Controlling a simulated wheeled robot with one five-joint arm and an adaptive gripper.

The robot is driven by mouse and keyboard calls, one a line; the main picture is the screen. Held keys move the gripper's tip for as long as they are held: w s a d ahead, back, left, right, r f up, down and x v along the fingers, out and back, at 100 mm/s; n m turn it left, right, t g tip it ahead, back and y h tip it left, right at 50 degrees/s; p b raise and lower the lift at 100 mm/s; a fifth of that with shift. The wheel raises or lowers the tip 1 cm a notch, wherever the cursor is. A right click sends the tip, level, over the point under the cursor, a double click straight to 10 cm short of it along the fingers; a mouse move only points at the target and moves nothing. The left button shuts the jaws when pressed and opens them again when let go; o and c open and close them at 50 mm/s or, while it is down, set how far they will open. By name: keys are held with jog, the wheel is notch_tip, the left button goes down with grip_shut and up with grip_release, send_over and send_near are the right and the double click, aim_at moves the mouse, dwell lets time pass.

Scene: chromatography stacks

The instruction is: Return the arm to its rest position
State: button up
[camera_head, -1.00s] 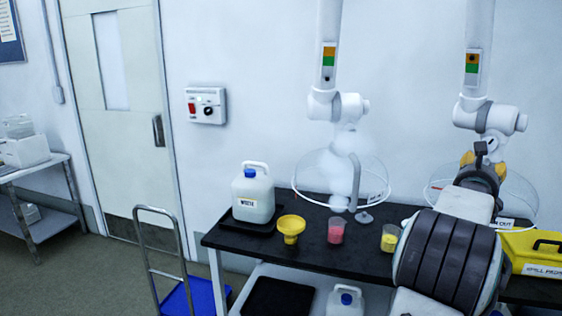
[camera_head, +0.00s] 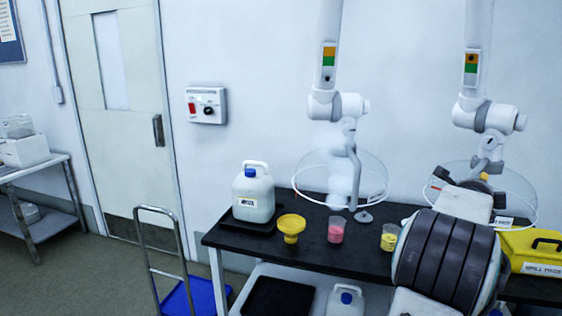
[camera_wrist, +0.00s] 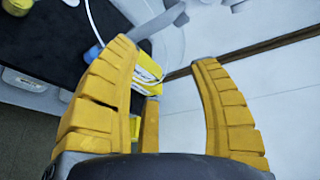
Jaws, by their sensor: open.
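Behind the left finger are the black bench top and part of a yellow case with a white label. In the head view my arm rises at the lower right in front of the bench. The arm hides most of my gripper there, below the right extraction hood (camera_head: 513,197); only a small bit shows.
The black bench (camera_head: 345,258) holds a white jug (camera_head: 253,196), yellow funnel (camera_head: 291,228), pink beaker (camera_head: 336,233) and yellow-filled beaker (camera_head: 389,238). The yellow spill case (camera_head: 535,243) is right of my arm. A blue trolley (camera_head: 184,299) stands left. Pale vapour hangs under the left hood (camera_head: 310,172).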

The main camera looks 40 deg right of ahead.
jog(key=s+a+f+n+g+y, duration=0.1)
jog(key=a+f+n+y, duration=0.3)
jog(key=f, duration=0.4)
jog(key=s+a+f+n+g+y, duration=0.1)
jog(key=a+f+n+y, duration=0.1)
jog(key=a+f+n, duration=0.4)
jog(key=s+a+f+n+y, duration=0.2)
jog(key=a+f+n+y, duration=0.3)
jog(key=a+f+n, duration=0.4)
jog(key=w+a+r+n+y, duration=0.1)
jog(key=a+n, duration=0.4)
jog(key=a, duration=0.9)
jog(key=w+a+r+n+t+y+p, duration=0.1)
jog(key=w+a+r+n, duration=0.2)
jog(key=a, duration=1.1)
jog(key=w+a+r+n+y+p, duration=0.1)
jog(key=a+r+n, duration=0.3)
jog(key=a+n, duration=0.5)
jog(key=shift+w+a+t+y, duration=0.3)
jog(key=shift+w+a+y, duration=0.3)
jog(key=shift+a, duration=2.05)
jog(key=shift+d, duration=0.15)
